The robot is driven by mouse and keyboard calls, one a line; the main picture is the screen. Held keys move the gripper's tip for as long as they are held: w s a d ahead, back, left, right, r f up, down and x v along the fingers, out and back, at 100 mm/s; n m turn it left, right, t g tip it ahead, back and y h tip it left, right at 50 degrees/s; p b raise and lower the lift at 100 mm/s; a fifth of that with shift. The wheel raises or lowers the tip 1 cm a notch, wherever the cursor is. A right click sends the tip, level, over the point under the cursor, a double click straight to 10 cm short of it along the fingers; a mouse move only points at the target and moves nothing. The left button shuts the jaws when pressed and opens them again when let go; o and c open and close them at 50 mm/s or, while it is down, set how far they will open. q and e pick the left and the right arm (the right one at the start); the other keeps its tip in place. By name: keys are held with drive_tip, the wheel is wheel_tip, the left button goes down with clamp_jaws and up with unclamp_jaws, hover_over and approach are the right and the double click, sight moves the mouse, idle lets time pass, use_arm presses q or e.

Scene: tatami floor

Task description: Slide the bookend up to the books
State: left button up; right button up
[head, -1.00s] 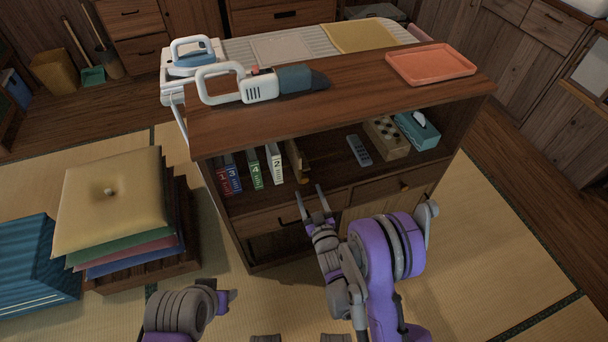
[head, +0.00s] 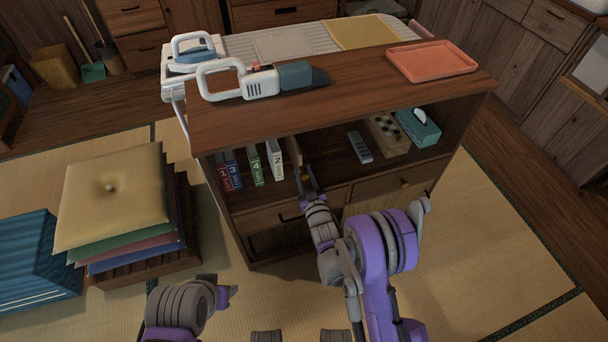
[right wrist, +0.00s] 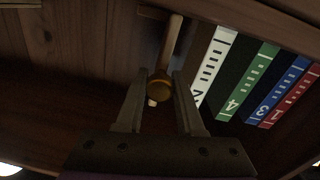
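The wooden bookend (head: 295,152) stands upright on the shelf, just right of the books, with a small gap to the white book. In the right wrist view its upright edge (right wrist: 173,42) and round brass-coloured knob (right wrist: 159,89) show. The books stand in a row: red (head: 223,177), blue (head: 234,172), green (head: 255,167) and white (head: 274,160). My right gripper (head: 307,169) is inside the shelf opening. Its fingers are open, one on each side of the knob (right wrist: 160,80). My left gripper (head: 229,293) is low in front of the cabinet; its fingers are unclear.
The wooden top (head: 360,90) overhangs the opening. Shelf floor between gripper and remote is clear.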

clamp_jaws()
idle(1.0)
